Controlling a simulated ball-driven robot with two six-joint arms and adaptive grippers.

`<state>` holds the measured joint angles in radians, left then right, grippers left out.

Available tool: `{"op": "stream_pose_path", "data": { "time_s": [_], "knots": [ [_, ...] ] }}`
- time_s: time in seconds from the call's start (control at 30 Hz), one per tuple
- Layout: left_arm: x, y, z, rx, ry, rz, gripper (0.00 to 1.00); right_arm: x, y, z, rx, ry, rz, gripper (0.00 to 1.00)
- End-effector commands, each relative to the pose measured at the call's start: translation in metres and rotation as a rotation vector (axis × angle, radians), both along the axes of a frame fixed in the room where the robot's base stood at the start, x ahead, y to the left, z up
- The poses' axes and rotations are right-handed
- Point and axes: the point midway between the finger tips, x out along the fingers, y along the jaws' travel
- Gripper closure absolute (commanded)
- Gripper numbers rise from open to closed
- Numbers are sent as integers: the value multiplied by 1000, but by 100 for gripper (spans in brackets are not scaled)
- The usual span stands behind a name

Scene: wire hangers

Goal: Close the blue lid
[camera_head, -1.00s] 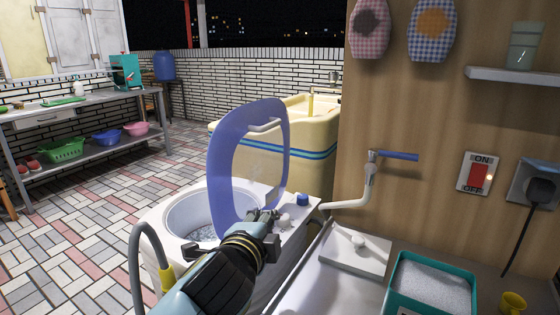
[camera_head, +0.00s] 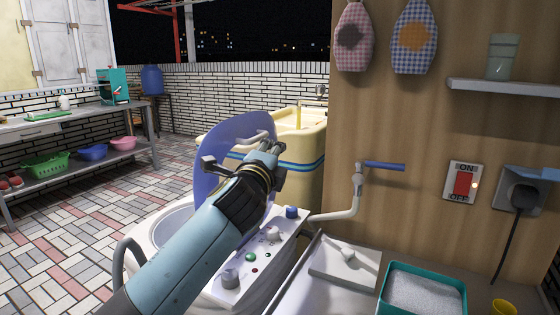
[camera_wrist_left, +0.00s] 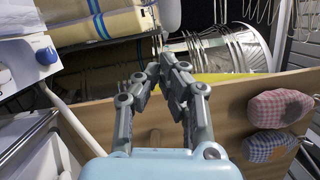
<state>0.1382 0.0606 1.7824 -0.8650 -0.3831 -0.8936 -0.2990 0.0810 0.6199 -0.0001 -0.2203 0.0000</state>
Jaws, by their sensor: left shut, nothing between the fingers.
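The blue lid (camera_head: 208,165) stands raised, roughly upright, over the white washing machine's round opening (camera_head: 172,226). A pale handle bar (camera_head: 250,137) shows near the lid's top. My left gripper (camera_head: 270,148) is shut and empty, in front of the lid's upper right part, close to the handle; I cannot tell whether it touches. My right gripper is not in view.
The machine's control panel (camera_head: 262,250) carries several knobs, including a blue knob (camera_head: 291,212). A tap with a blue lever (camera_head: 384,166) juts from the wooden wall at right. A yellow tub (camera_head: 300,170) stands behind the lid. Open tiled floor (camera_head: 80,215) lies to the left.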

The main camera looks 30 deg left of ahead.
Motion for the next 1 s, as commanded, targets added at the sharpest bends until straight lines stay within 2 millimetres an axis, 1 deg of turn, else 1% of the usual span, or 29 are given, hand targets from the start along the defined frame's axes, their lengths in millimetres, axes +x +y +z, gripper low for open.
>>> {"op": "stream_pose_path", "data": {
  "time_s": [0.03, 0.1, 0.2, 0.67, 0.77, 0.87, 1.0],
  "knots": [
    [0, 5, 2, 3, 0, 0, 100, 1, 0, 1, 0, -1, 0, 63],
    [-1, 10, 3, 2, 0, 0, 100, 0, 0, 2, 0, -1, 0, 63],
    [-1, 14, 3, -1, 0, -1, 100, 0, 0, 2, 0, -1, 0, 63],
    [-1, 17, 4, -10, 0, -1, 100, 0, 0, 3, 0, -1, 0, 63],
    [-2, 24, 7, -30, -1, 0, 100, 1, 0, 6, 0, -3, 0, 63],
    [-2, 35, 11, -68, -2, 0, 100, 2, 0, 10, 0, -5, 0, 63],
    [-3, 57, 16, -155, -5, 0, 100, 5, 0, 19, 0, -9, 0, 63]
  ]
}}
